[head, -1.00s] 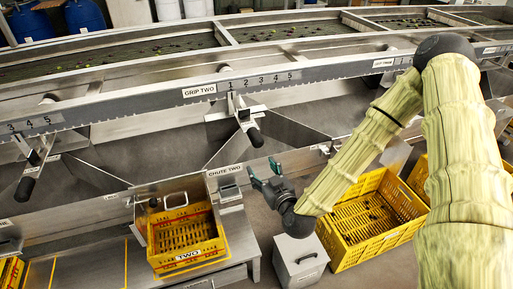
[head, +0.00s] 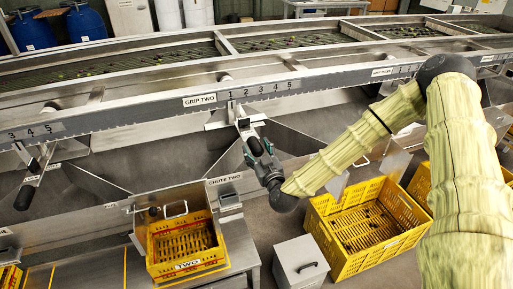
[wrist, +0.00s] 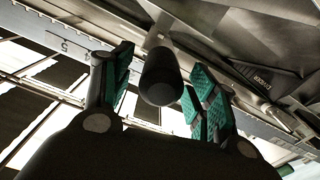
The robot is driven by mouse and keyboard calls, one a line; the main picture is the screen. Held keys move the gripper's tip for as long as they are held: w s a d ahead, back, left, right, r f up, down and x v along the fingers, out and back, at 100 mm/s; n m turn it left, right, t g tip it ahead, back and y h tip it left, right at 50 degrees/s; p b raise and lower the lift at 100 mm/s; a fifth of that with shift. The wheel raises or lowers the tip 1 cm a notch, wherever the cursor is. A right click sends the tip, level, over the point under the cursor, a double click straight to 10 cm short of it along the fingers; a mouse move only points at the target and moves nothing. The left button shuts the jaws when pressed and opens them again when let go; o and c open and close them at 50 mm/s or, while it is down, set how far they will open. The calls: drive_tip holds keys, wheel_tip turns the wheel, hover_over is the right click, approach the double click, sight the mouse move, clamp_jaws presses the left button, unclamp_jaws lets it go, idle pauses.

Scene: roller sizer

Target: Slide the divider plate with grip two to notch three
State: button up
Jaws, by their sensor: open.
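Grip two is a black cylindrical handle on a metal stem below the rail plate marked GRIP TWO (head: 199,99). Its stem meets the rail (head: 330,83) near number 1 of the scale. In the wrist view, the black grip (wrist: 158,78) points toward the camera between my fingers. My gripper (head: 257,148) is open around it, with green pads on either side. I cannot tell whether a pad touches it. The divider plate (wrist: 262,82), with a DIVIDER label, shows in the wrist view. My gripper partly hides the grip in the head view.
A yellow crate (head: 152,243) marked TWO stands below the chute two wall. A grey lidded box (head: 293,262) and another yellow crate (head: 318,232) stand below my arm. Another black grip (head: 25,196) hangs at the left.

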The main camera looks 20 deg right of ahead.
drive_tip(key=shift+w, duration=0.55)
